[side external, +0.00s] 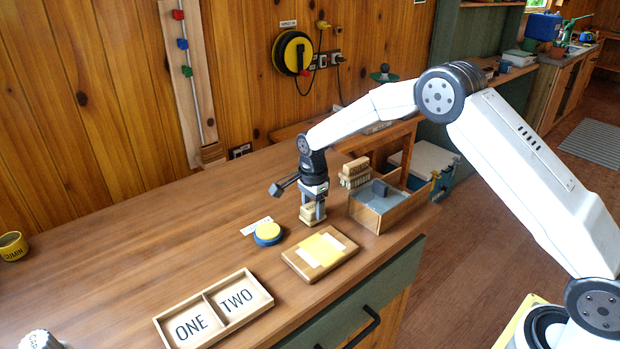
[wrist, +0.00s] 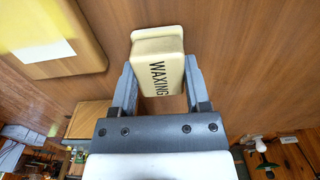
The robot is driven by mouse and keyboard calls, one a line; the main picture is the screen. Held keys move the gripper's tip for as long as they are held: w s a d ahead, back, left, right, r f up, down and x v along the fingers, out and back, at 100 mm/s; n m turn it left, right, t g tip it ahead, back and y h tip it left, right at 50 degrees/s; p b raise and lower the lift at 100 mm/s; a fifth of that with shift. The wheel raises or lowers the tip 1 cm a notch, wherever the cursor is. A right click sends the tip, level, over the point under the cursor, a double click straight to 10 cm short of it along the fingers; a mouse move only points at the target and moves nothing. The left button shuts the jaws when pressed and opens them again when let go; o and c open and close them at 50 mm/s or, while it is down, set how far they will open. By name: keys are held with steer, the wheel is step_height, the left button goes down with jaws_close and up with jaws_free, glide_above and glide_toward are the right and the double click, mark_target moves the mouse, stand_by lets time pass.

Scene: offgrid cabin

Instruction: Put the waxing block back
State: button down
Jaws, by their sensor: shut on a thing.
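The waxing block (wrist: 157,62) is a cream block with the dark word WAXING on its face. In the wrist view it sits between the two fingers of my gripper (wrist: 160,92), which is shut on it. In the side view my gripper (side external: 313,205) points down over the wooden counter, with the cream block (side external: 309,213) low between its fingers. Whether the block touches the counter I cannot tell. Similar pale blocks (side external: 354,174) stand together behind and right of the gripper.
An open wooden box (side external: 375,222) with grey contents stands right of the gripper. In front are a board (side external: 299,262) with a yellow sheet, a blue-yellow round tin (side external: 268,233) and a white card (side external: 254,227). A tray (side external: 247,318) marked ONE and TWO lies nearer. The counter's left is mostly clear.

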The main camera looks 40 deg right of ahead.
jaws_free()
steer(key=shift+r, duration=0.1)
steer(key=shift+r, duration=3.75)
steer(key=shift+s+r+n, duration=0.25)
steer(key=shift+s+n, duration=0.45)
steer(key=shift+s, duration=0.1)
steer(key=s+f+n+t, duration=0.1)
steer(key=s+n+t, duration=0.1)
steer(key=s+n, duration=1.4)
steer(key=s, duration=1)
steer(key=shift+n+t, duration=0.3)
steer(key=shift+n, duration=0.1)
